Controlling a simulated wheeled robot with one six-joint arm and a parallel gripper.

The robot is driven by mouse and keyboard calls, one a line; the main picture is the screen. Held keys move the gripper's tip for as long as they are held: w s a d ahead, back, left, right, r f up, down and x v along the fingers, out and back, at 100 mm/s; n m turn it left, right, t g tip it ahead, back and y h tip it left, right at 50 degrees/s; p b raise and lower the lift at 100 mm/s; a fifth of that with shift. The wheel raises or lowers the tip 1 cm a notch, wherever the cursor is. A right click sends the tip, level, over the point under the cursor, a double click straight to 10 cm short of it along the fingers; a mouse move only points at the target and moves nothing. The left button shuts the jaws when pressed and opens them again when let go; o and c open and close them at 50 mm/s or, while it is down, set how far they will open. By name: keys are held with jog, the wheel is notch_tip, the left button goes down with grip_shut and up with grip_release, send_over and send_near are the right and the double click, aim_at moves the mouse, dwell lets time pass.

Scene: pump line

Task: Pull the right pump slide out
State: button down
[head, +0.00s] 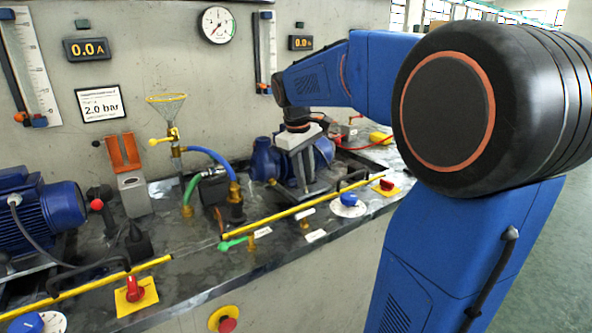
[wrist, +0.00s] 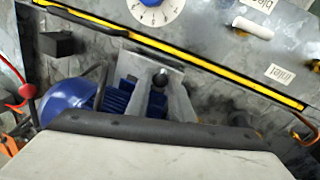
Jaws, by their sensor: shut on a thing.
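The right pump (head: 263,160) is a blue unit on the bench, and part of it shows in the wrist view (wrist: 68,103). My gripper (head: 310,180) reaches down over the pump from above. My gripper's body hides much of the pump and the rear of the slide.
Hoses (head: 210,160) and a funnel (head: 168,103) stand left of the pump.

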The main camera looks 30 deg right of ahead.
jog(key=shift+s, duration=0.85)
jog(key=c, duration=1.6)
grip_release()
jog(key=shift+s, duration=0.1)
jog(key=shift+o, duration=0.2)
jog(key=a+r, duration=0.3)
jog(key=r, duration=1.4)
jog(key=shift+s, duration=0.35)
jog(key=shift+s+a, duration=0.1)
